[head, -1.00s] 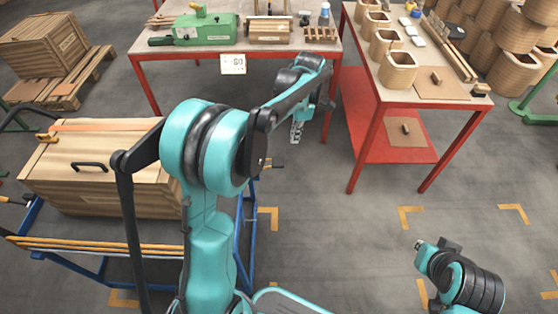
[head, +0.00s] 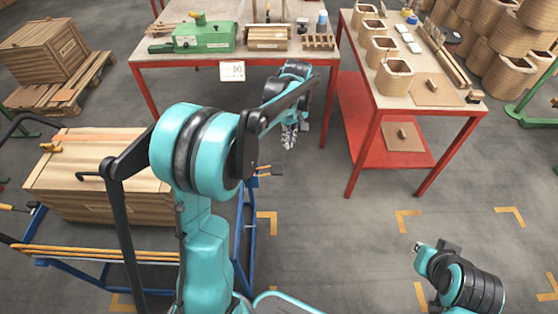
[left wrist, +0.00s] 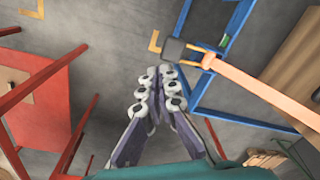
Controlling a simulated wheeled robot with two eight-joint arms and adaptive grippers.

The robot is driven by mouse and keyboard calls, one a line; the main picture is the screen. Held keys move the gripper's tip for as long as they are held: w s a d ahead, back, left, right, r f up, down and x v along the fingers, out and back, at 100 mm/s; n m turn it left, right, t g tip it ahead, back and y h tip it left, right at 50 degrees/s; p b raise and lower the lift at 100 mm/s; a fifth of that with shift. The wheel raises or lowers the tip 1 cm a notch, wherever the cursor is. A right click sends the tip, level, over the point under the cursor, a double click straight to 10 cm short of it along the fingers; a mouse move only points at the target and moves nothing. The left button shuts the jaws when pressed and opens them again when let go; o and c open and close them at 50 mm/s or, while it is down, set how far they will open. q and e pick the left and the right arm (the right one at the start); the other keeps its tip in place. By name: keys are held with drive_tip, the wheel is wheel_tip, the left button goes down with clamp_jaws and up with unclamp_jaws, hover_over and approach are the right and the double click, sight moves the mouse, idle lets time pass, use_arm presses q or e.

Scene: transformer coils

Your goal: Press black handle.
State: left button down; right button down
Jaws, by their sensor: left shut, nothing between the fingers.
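A black handle (head: 90,176) is on the wooden crate that lies on the blue cart at the left. A second black handle (head: 160,47) sticks out from the left end of the green machine (head: 205,38) on the back table. I cannot tell which one is meant. My left gripper (head: 289,138) is shut and empty, pointing down in front of the back table, right of the crate and apart from both handles. Its fingers (left wrist: 158,80) are together in the left wrist view. There, a black block (left wrist: 176,50) ends an orange bar right of the fingertips.
The blue cart frame (left wrist: 245,20) is close to the right of my left gripper in the wrist view. Red table legs (head: 328,110) stand beyond it. The right table (head: 430,75) holds several wound coils. The grey floor between cart and right table is clear.

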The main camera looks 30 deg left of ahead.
sight(279, 168)
use_arm(q)
drive_tip(key=r+m+p, duration=0.1)
drive_tip(key=m, duration=0.7)
drive_tip(key=s+a+r+m+p, duration=0.1)
drive_tip(key=m+p, duration=0.1)
drive_tip(key=m, duration=0.6)
drive_tip(key=s+a+r+m+p, duration=0.1)
drive_tip(key=m, duration=0.7)
drive_tip(key=shift+a+r+h+p, duration=0.15)
drive_tip(key=shift+h+p, duration=0.15)
drive_tip(key=shift+p, duration=0.1)
wheel_tip(279, 168, down, 14)
drive_tip(key=b, duration=0.5)
drive_tip(key=shift+b, duration=0.35)
drive_tip(key=shift+w, duration=0.1)
